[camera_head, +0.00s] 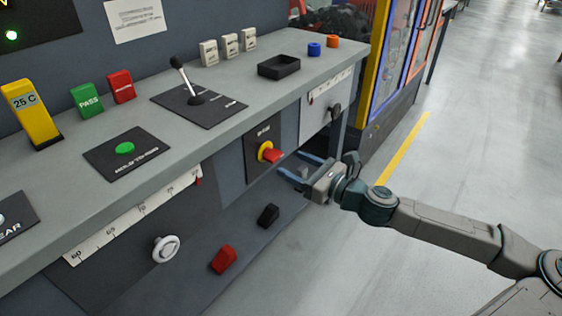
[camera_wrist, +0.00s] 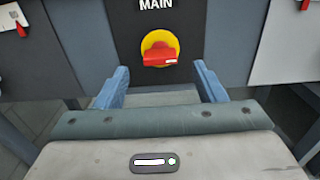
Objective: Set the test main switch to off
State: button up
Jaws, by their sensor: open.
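The main switch is a red handle (camera_head: 272,155) on a yellow round base, set in a dark panel (camera_head: 257,133) on the bench front. In the wrist view the red handle (camera_wrist: 160,59) lies across its yellow base (camera_wrist: 159,39), under the label "MAIN". The handle looks roughly horizontal. My gripper (camera_head: 292,165) is open, with its blue fingers just right of the switch in the head view. In the wrist view its fingers (camera_wrist: 163,80) stand apart to the left and right, below and short of the handle. Nothing is between them.
A black lever (camera_head: 189,85) and a black tray (camera_head: 279,67) stand on the bench top (camera_head: 225,100). A white knob (camera_head: 165,249), a red rocker (camera_head: 224,259) and a black rocker (camera_head: 268,215) sit lower on the front. Open floor (camera_head: 480,130) lies to the right.

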aim_at(278, 157)
jog(key=shift+b+x, duration=0.55)
jog(key=shift+x, duration=2)
jog(key=c, duration=1)
